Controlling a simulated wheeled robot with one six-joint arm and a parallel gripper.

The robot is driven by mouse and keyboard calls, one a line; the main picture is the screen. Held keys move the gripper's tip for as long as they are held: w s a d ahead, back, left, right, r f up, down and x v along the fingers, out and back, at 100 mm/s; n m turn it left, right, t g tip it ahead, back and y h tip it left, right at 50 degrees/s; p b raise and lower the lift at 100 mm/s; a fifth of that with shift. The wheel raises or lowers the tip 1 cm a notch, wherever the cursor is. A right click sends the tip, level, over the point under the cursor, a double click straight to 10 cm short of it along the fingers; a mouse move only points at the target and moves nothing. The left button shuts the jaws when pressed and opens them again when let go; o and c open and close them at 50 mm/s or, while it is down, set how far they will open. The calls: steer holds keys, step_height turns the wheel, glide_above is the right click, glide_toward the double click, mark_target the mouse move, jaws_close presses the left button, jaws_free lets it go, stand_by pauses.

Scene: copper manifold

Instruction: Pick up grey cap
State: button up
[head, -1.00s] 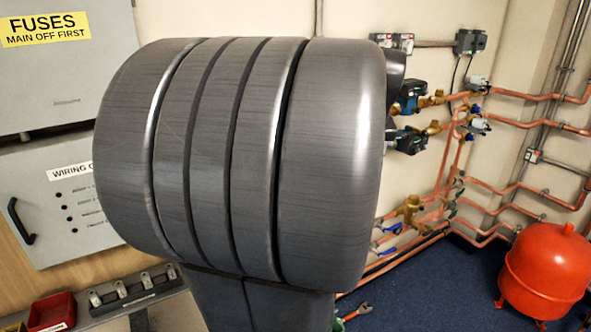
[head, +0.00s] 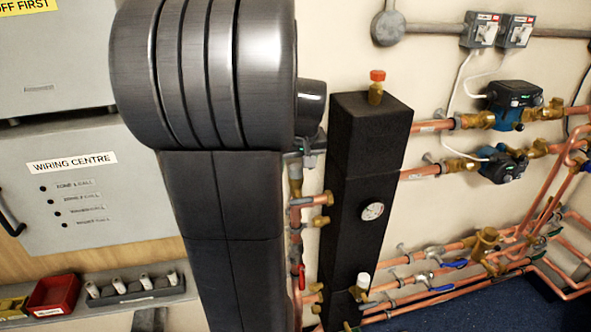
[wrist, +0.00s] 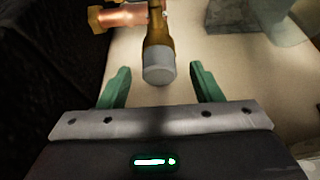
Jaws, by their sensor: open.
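The grey cap (wrist: 158,73) shows in the wrist view on the end of a brass fitting (wrist: 158,38), with a copper pipe (wrist: 122,17) joining from the left. My gripper (wrist: 158,80) is open, with one green finger on each side of the cap in the picture. There are gaps between the fingers and the cap, and nothing is held. I cannot tell how far the cap is along the viewing direction. In the head view my arm covers much of the middle left, and I cannot make out the grey cap there.
A tall black insulated block (head: 358,190) with a red-topped brass fitting (head: 376,88) and a gauge (head: 373,211) stands right of my arm. Copper pipes (head: 430,127) and pumps (head: 512,97) line the wall. A red bin (head: 52,296) is at lower left.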

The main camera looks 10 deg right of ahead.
steer(key=c, duration=1.1)
steer(key=shift+o, duration=0.2)
